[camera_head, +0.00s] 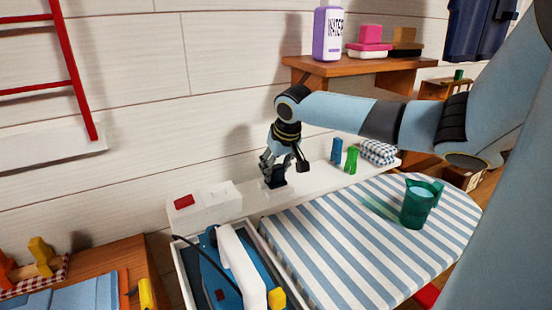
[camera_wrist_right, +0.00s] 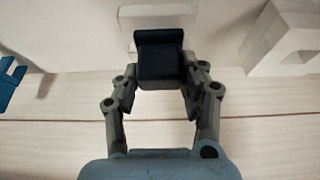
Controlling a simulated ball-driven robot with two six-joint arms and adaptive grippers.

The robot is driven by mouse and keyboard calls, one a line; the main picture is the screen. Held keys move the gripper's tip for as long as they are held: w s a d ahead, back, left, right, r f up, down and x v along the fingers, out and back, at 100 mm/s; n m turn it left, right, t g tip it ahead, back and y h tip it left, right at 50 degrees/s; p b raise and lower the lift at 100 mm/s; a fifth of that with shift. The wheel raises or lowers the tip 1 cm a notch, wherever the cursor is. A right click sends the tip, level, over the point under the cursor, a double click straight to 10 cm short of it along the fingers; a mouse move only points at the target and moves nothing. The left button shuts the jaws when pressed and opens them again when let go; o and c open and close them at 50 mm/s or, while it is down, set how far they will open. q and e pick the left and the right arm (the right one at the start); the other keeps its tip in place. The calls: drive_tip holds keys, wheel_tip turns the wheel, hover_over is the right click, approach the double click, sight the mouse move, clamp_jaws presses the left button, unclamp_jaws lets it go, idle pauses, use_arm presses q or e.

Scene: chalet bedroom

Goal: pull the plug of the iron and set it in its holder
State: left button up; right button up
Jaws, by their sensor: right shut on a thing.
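My right gripper (camera_head: 274,170) is over the white ledge along the wall, pointing down. It is shut on a dark plug (camera_head: 278,183). In the right wrist view the black plug (camera_wrist_right: 160,60) sits between the fingertips of my right gripper (camera_wrist_right: 161,72). A small pale plate shows behind the plug there; I cannot tell whether the plug touches it. The iron (camera_head: 239,264), blue with a white handle, rests in a white-rimmed tray at the front, with a dark cord beside it. I cannot make out which part is the plug's holder. My left gripper is not in view.
A white box with a red switch (camera_head: 184,202) stands left of the gripper. A striped ironing board (camera_head: 340,240) carries a green jug (camera_head: 418,204). Blue and green pegs (camera_head: 351,160) and a checked cloth (camera_head: 379,152) are on the ledge to the right. A shelf (camera_head: 350,68) is above.

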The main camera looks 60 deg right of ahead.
drive_tip(key=shift+f, duration=0.1)
drive_tip(key=o, duration=1.3)
drive_tip(key=shift+c, duration=0.2)
drive_tip(key=v, duration=1.2)
